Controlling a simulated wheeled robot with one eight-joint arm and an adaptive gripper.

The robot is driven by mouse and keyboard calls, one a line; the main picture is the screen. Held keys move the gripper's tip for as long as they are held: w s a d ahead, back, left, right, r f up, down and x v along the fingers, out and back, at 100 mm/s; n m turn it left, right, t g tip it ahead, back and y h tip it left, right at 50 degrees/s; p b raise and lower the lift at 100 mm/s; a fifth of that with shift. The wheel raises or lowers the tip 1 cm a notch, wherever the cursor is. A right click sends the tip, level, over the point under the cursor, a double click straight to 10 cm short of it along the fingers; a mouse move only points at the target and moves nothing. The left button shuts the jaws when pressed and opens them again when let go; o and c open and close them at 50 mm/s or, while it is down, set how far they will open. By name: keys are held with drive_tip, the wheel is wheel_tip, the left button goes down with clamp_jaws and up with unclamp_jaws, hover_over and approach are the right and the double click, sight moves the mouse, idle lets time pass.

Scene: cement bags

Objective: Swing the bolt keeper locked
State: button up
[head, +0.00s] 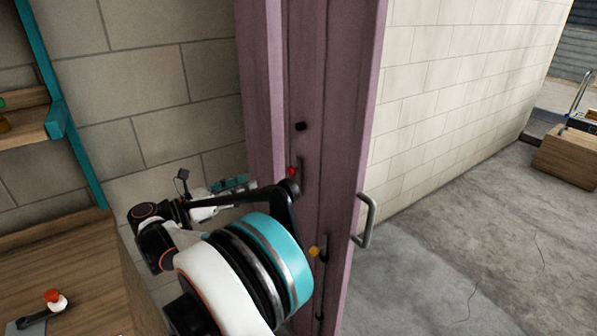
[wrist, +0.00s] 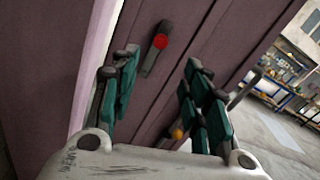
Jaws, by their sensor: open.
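A dark lever with a red knob, which looks like the bolt keeper (head: 293,171), is on the purple door (head: 335,120). In the wrist view the keeper (wrist: 160,42) is tilted, its upper end leaning right, between and beyond my fingertips. My gripper (wrist: 161,62) is open and empty, with teal pads on both sides, and faces the door. In the head view my gripper (head: 230,185) is left of the red knob, apart from it. My arm covers part of the door there. A yellow-knobbed part (head: 313,251) sits lower on the door and also shows between the fingers (wrist: 178,134).
A black knob (head: 300,126) is above the red one. A metal pull handle (head: 366,220) sticks out at the door's right edge. A wooden bench (head: 60,260) with a red-knobbed lever (head: 53,297) is at left. The concrete floor (head: 470,230) at right is mostly clear.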

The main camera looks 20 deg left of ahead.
sight(289, 171)
drive_tip(key=b+x, duration=0.3)
drive_tip(key=x, duration=1)
drive_tip(key=shift+w+d, duration=0.2)
drive_tip(key=shift+d, duration=0.05)
clamp_jaws()
